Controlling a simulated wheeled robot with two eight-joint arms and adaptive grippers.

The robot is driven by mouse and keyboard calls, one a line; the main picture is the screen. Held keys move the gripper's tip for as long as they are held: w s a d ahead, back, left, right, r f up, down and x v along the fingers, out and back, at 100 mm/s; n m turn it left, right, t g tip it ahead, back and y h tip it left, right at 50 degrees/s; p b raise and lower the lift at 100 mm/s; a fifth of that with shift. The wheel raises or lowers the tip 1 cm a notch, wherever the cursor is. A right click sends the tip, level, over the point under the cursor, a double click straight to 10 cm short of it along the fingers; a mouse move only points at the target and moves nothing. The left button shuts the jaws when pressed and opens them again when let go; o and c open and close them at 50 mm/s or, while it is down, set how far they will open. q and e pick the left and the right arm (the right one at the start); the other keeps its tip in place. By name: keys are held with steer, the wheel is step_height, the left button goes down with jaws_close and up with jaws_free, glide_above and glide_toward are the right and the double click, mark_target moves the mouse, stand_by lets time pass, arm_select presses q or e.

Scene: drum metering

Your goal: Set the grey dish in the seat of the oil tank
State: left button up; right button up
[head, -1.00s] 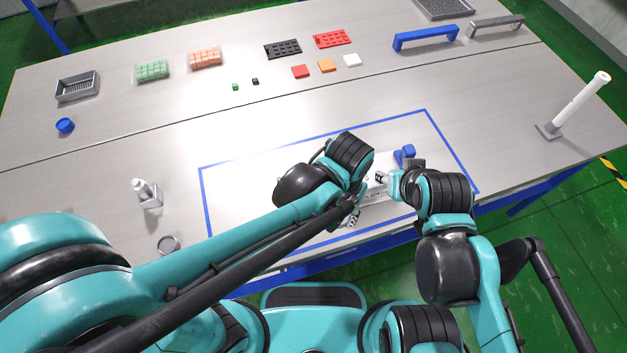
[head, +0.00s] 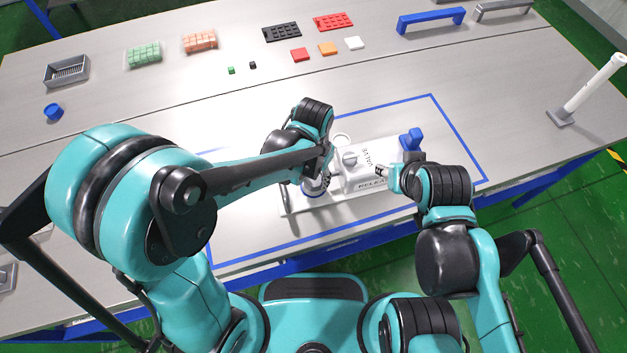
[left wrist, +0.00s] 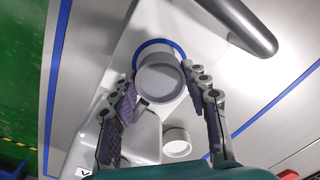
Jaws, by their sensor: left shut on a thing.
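The grey dish (left wrist: 160,78) is between the fingertips of my left gripper (left wrist: 160,82) in the left wrist view, and the gripper is shut on it. A blue ring (left wrist: 157,42) curves around the dish's far side. In the head view the left gripper (head: 318,182) is at the left end of the white unit (head: 360,180), where part of the blue ring (head: 313,194) shows. I cannot tell whether the dish rests in the seat or is just above it. My right gripper (head: 383,173) is beside the unit; its finger opening is unclear.
A blue handle (head: 411,140) stands on the unit's right side. A white round fitting (left wrist: 177,142) is near the left fingers. A white post (head: 592,85) stands at right. The table between is clear.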

arm_select(q)
steer(key=shift+f, duration=0.65)
steer(key=shift+f, duration=0.15)
steer(key=o, duration=1.1)
steer(key=shift+o, duration=0.2)
